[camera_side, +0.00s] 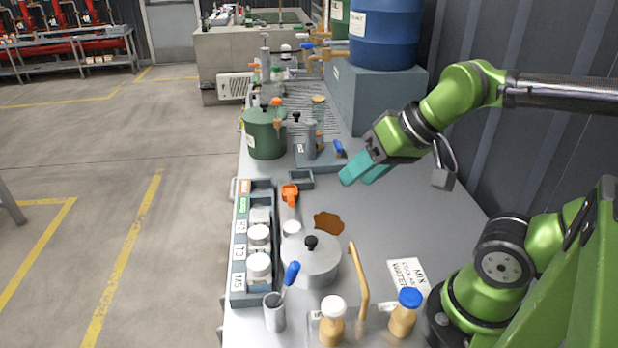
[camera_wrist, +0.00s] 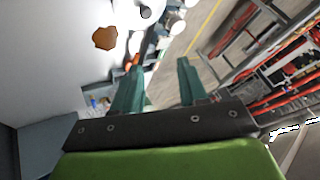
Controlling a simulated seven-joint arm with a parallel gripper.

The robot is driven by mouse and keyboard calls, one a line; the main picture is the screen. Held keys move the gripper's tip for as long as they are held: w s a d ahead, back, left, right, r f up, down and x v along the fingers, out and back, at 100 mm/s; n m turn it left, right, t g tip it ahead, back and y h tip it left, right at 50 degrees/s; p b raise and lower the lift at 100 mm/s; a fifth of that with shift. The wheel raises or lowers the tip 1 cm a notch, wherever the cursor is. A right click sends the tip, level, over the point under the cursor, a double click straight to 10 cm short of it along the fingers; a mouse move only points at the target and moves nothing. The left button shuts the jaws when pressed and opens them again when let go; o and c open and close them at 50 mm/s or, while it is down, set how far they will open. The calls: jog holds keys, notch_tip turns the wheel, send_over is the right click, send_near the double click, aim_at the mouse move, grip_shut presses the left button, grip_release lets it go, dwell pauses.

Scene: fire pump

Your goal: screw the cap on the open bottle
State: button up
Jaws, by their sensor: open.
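My gripper (camera_side: 357,179) with teal fingers is open and empty above the right side of the grey table. Its two fingers also show apart in the wrist view (camera_wrist: 158,72). A small white round piece (camera_side: 291,229), which may be the cap, lies beside the brown spill. White-lidded jars (camera_side: 258,266) stand in the labelled rack (camera_side: 238,262) at left. I cannot tell which bottle is open.
A grey lidded pot (camera_side: 312,262) stands near the brown spill (camera_side: 328,224), which also shows in the wrist view (camera_wrist: 105,38). An orange-handled tool (camera_side: 290,194) lies behind them. A green pot (camera_side: 265,135) stands farther back. Table right of the spill is clear.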

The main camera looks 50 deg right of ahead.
jog(key=shift+o, duration=1.3)
jog(key=shift+f, duration=0.1)
jog(key=o, duration=0.4)
jog(key=shift+w+f+g, duration=0.5)
jog(key=shift+w+f, duration=0.2)
jog(key=shift+w, duration=0.05)
jog(key=n+g+h, duration=0.2)
jog(key=n+g, duration=0.4)
send_over(292, 226)
jog(key=shift+f, duration=3)
notch_tip(292, 226, down, 16)
jog(key=shift+f, duration=0.1)
